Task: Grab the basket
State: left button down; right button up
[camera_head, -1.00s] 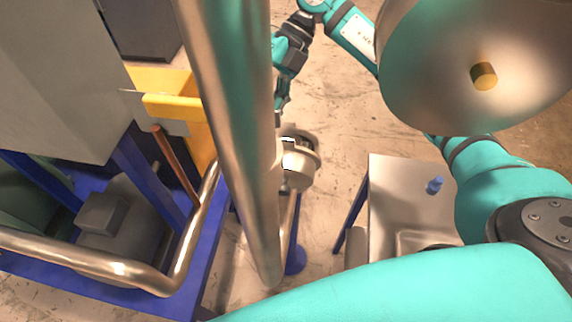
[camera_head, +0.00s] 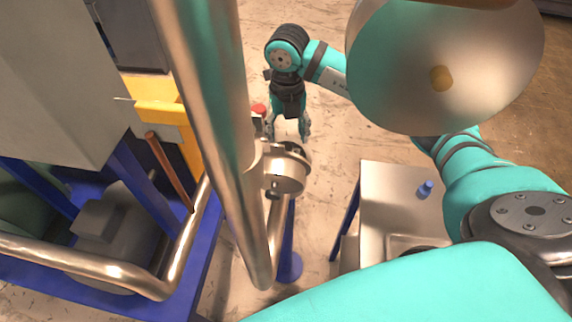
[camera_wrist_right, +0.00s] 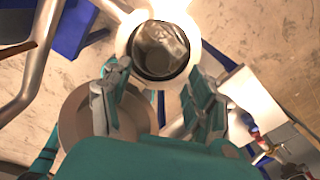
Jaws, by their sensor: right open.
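My right gripper (camera_head: 288,134) points down with its fingers apart and empty, just above and behind a metal cylindrical vessel (camera_head: 284,178). In the right wrist view, the open fingers of my right gripper (camera_wrist_right: 157,82) stand on either side, short of a pale round rim (camera_wrist_right: 122,40). Inside that rim is a shiny grey, uneven thing (camera_wrist_right: 160,48); it may be the basket, but I cannot tell for sure. No basket is clear in the head view. My left gripper is not in view.
A thick vertical pipe (camera_head: 215,130) stands close left of the vessel. A blue frame (camera_head: 197,255) with yellow panels (camera_head: 163,113) is on the left. A metal table (camera_head: 385,200) with a small blue object (camera_head: 425,189) is on the right.

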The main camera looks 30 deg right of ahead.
aim_at(286, 146)
jog(key=shift+f, duration=0.55)
notch_tip(286, 146, down, 4)
jog(key=p, duration=0.2)
jog(key=shift+a+f+p, duration=0.15)
jog(key=shift+f+p, duration=0.05)
jog(key=shift+p, duration=0.1)
jog(key=shift+w+f, duration=0.1)
jog(key=shift+f, duration=0.15)
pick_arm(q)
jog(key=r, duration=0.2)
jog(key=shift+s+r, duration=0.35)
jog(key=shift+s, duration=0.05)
pick_arm(e)
grip_shut()
jog(key=shift+r, duration=0.1)
